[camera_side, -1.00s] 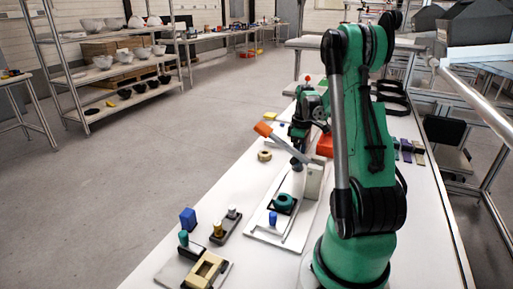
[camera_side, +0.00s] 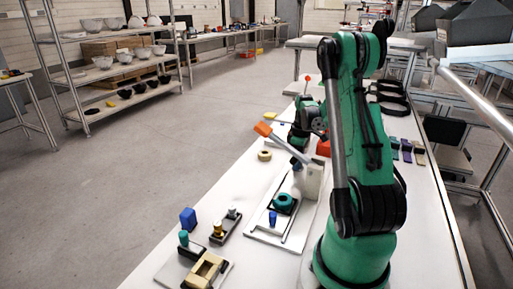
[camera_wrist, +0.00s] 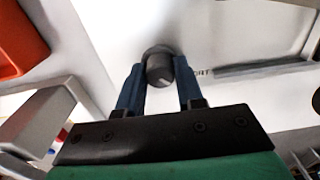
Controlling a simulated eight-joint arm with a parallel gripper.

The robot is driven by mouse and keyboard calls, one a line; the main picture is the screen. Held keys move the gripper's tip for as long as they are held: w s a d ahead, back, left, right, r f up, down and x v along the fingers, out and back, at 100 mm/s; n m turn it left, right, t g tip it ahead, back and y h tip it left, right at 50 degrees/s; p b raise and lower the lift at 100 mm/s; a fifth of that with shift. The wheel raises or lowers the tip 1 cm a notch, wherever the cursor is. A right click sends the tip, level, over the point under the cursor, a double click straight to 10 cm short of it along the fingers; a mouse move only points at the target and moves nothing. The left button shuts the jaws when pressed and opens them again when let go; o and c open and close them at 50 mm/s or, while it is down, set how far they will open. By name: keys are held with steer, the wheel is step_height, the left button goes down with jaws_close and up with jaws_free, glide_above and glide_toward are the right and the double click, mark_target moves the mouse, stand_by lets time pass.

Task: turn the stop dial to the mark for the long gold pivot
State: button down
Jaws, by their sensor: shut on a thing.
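The stop dial appears to be the dark round knob (camera_wrist: 160,68) between my gripper's blue fingers (camera_wrist: 160,85) in the wrist view. My gripper is shut on it. Printed letters (camera_wrist: 202,72), partly hidden and reading about "ORT", stand just right of the knob. Other marks and the dial's pointer cannot be made out. In the side view my gripper (camera_side: 299,135) is low over the bench beyond the lever press, and the knob is hidden there. A gold-topped peg (camera_side: 218,229) stands on a dark block near the front, beside a silver-topped one (camera_side: 232,212).
A red-orange bin (camera_wrist: 20,45) and a grey bar (camera_wrist: 265,68) flank the knob.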

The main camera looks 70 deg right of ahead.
steer(key=shift+m, duration=0.3)
steer(key=m, duration=1)
steer(key=shift+m, duration=2)
steer(key=c, duration=0.6)
jaws_free()
steer(key=shift+o, duration=0.2)
steer(key=shift+r, duration=2.85)
